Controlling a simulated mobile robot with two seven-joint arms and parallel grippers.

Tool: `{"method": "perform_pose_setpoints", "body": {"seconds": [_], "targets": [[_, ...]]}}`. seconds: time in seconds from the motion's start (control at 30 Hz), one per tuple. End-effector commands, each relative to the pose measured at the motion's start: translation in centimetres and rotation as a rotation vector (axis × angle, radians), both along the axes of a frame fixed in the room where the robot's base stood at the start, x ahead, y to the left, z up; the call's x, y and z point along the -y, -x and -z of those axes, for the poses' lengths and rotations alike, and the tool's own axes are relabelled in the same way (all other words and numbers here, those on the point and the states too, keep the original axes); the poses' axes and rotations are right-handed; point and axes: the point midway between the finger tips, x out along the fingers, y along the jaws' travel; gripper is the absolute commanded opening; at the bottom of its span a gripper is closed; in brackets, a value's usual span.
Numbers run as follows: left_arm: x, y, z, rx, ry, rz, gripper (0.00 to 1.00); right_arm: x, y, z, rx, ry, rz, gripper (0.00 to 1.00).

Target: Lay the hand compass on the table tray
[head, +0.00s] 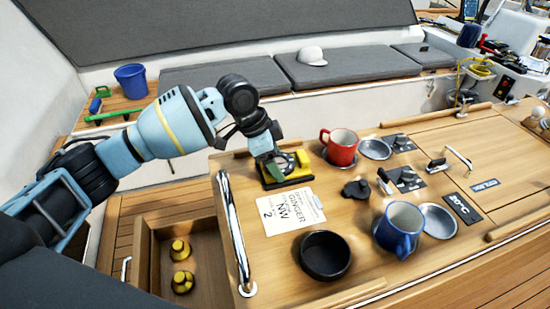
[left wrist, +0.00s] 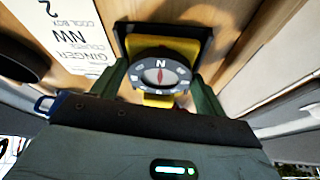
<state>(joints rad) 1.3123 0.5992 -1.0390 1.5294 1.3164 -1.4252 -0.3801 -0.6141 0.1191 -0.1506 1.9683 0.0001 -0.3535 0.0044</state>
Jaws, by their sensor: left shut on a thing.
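The hand compass (left wrist: 160,76) has a round black-rimmed dial with an N and a red needle, above a yellow body. In the left wrist view it sits between the two dark green fingers of my left gripper (left wrist: 160,92), which is shut on it. A black square base with yellow in it lies just beyond the compass. In the head view, my left gripper (head: 273,166) points down at this yellow and black spot on the wooden table tray (head: 350,205), partly hiding the compass. I cannot tell whether the compass touches the base. My right gripper is not in view.
A note card (head: 289,211) and a round black dish (head: 325,256) lie near my left gripper. A red mug (head: 339,147), a blue mug (head: 398,230) and metal plates stand to the right. A chrome rail (head: 233,232) edges the table above an open compartment with yellow-topped items.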

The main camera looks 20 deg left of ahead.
Motion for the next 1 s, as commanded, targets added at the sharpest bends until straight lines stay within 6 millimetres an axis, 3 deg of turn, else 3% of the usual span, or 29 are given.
{"method": "perform_pose_setpoints", "body": {"seconds": [0.03, 0.07, 0.2, 0.57, 0.67, 1.0], "targets": [[0.0, 0.0, 0.1, 0.001, 0.002, 0.000, 0.42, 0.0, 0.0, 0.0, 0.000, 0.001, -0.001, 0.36], [0.0, 0.0, 0.1, 0.000, 0.000, 0.000, 0.77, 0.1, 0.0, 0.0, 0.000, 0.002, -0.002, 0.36], [0.0, 0.0, 0.1, 0.000, 0.000, 0.000, 0.95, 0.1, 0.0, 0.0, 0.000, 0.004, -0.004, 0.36], [-0.1, 0.0, -0.3, 0.001, 0.000, 0.000, 0.96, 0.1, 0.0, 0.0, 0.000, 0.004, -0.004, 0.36], [-0.4, 0.1, -1.3, 0.002, -0.001, -0.001, 0.96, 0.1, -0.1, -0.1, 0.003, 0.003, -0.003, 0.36], [-2.7, 1.1, -7.5, 0.004, 0.000, -0.002, 0.96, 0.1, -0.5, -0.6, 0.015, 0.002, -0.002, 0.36]]}}
